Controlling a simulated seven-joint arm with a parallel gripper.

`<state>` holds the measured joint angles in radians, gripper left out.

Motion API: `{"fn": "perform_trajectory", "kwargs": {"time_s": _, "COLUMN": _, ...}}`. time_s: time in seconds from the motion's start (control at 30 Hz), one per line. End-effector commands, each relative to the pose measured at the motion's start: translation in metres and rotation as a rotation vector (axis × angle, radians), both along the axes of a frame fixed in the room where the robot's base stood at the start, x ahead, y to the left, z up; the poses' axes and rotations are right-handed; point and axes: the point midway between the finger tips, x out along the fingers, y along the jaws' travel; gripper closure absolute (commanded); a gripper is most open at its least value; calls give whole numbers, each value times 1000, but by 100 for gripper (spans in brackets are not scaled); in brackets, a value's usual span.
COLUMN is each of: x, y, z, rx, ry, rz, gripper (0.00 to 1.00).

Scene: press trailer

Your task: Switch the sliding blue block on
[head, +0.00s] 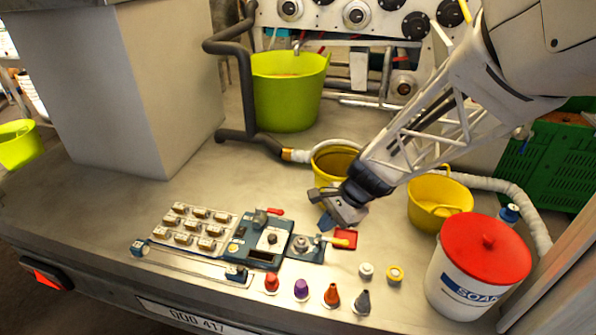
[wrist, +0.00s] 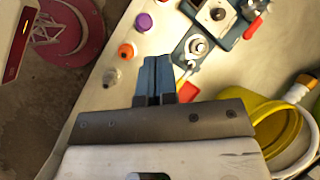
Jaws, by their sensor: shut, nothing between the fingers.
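A control panel (head: 268,237) with blue plates lies on the bench. A thin rail (head: 190,262) runs along its front edge. A small blue block (head: 140,248) sits at the rail's left end and a darker blue block (head: 237,272) at its right end; I cannot tell which one slides. My gripper (head: 325,223) is shut and empty, above the bench by the panel's right end, apart from both blocks. Its closed blue fingers (wrist: 155,72) show in the wrist view, with part of the panel (wrist: 195,47) beyond them. The rail is not visible there.
Several coloured knobs, including a red one (head: 271,282) and an orange one (head: 332,295), stand in front of the panel. A red-lidded soap bucket (head: 480,270) stands right, yellow buckets (head: 440,203) behind. A red-and-yellow handle (head: 344,239) sits close to the gripper.

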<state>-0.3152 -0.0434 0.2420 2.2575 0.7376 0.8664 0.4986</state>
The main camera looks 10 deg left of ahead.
Motion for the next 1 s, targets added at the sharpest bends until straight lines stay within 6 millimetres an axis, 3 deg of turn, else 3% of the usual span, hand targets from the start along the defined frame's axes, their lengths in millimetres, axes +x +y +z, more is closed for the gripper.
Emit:
{"fn": "perform_trajectory", "kwargs": {"time_s": 0.6, "x": 21, "y": 88, "z": -87, "rx": 26, "ry": 245, "rz": -221, "gripper": 100}}
{"fn": "perform_trajectory", "kwargs": {"time_s": 0.8, "x": 22, "y": 105, "z": -107, "rx": 25, "ry": 295, "rz": -268, "gripper": 100}}
{"fn": "perform_trajectory", "kwargs": {"time_s": 1.0, "x": 23, "y": 111, "z": -114, "rx": 24, "ry": 313, "rz": -287, "gripper": 100}}
